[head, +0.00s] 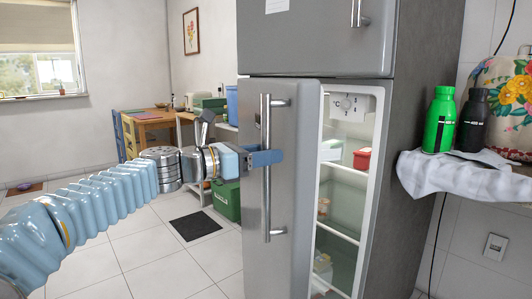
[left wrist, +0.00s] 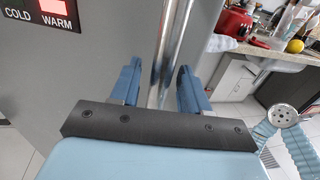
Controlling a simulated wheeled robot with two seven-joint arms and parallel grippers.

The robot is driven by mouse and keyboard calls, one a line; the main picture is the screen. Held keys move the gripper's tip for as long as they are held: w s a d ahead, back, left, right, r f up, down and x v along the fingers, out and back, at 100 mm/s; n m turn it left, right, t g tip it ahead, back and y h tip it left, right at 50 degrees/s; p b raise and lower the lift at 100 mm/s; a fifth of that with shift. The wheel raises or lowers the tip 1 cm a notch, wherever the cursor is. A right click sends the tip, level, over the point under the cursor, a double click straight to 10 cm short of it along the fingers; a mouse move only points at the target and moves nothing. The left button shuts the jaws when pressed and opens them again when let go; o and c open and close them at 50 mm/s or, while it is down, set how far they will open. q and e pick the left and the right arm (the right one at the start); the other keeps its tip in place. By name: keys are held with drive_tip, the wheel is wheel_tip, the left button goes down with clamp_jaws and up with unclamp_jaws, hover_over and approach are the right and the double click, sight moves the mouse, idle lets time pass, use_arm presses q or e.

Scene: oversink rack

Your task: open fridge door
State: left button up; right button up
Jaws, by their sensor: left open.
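The grey fridge's lower door (head: 292,215) stands partly open, with its free edge swung out to the left. Lit shelves (head: 345,205) with a few items show through the gap. The door has a vertical metal handle (head: 267,205). My left gripper (head: 266,158) is at the upper part of this handle. In the left wrist view the handle (left wrist: 160,62) runs up between the two blue fingers of my open left gripper (left wrist: 157,85), with space visible on the finger sides. My right gripper is not seen.
The upper fridge door (head: 315,40) looks shut. A counter with a cloth (head: 455,178), a green bottle (head: 439,120) and a dark bottle (head: 472,122) stands to the right. A wooden table (head: 158,120) is behind at left.

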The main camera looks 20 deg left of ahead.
use_arm(q)
drive_tip(key=shift+w+d, duration=0.25)
clamp_jaws()
drive_tip(key=shift+a, duration=0.1)
